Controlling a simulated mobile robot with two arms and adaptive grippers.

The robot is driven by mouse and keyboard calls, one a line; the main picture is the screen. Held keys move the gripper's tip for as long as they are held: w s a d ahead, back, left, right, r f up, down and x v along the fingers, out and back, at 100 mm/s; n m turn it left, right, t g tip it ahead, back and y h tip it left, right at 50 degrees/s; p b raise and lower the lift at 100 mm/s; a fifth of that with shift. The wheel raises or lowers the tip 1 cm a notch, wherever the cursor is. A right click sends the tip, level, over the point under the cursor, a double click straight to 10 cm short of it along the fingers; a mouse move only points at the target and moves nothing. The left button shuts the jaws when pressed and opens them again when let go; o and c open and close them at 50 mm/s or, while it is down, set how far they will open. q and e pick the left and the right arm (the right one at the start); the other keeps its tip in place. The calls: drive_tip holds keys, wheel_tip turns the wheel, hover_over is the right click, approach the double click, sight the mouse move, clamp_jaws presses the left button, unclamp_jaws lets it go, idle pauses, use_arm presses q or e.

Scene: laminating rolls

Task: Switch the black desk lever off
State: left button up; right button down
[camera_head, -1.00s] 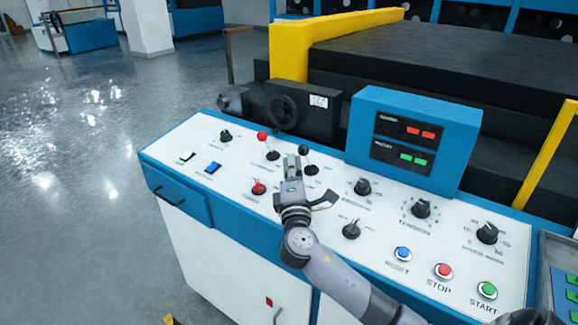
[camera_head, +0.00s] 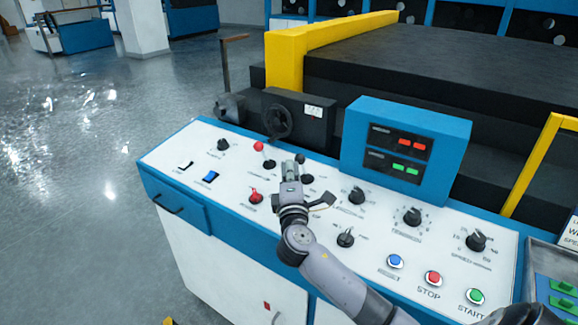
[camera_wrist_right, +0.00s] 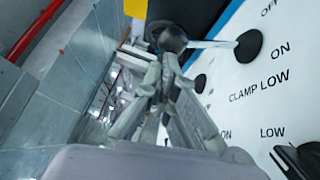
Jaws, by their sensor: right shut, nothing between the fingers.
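The black desk lever has a ball knob (camera_head: 300,158) and a round base (camera_head: 307,179) on the white console top (camera_head: 215,166). In the right wrist view its black knob (camera_wrist_right: 170,38) and pale shaft lead to a base (camera_wrist_right: 249,46) between the OFF and ON labels. My right gripper (camera_head: 289,168) is shut and empty, just left of the lever. In the right wrist view its fingertips (camera_wrist_right: 168,68) come together just below the knob; I cannot tell whether they touch it. My left gripper is not in view.
A red-knobbed lever (camera_head: 259,147) stands left of the black one. A red button (camera_head: 256,198) and several dials lie close to my right arm. The blue display box (camera_head: 405,145) and the dark handwheel unit (camera_head: 300,125) rise behind.

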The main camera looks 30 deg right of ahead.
sight(300, 156)
drive_tip(key=d+r+m+g+p, duration=0.1)
drive_tip(key=p, duration=0.2)
drive_tip(key=w+d+r+g+y+p, duration=0.1)
drive_tip(key=p, duration=0.3)
drive_tip(key=d+r+m+p, duration=0.1)
drive_tip(key=d+p, duration=0.1)
drive_tip(key=p, duration=0.1)
drive_tip(key=shift+w+r+m+g+y, duration=0.1)
drive_tip(key=shift+w+m+g+y, duration=0.2)
drive_tip(key=shift+g, duration=0.1)
drive_tip(key=shift+w+d+r+p, duration=0.15)
drive_tip(key=shift+w+d+p, duration=0.15)
drive_tip(key=shift+d+p, duration=0.35)
drive_tip(key=shift+d, duration=0.15)
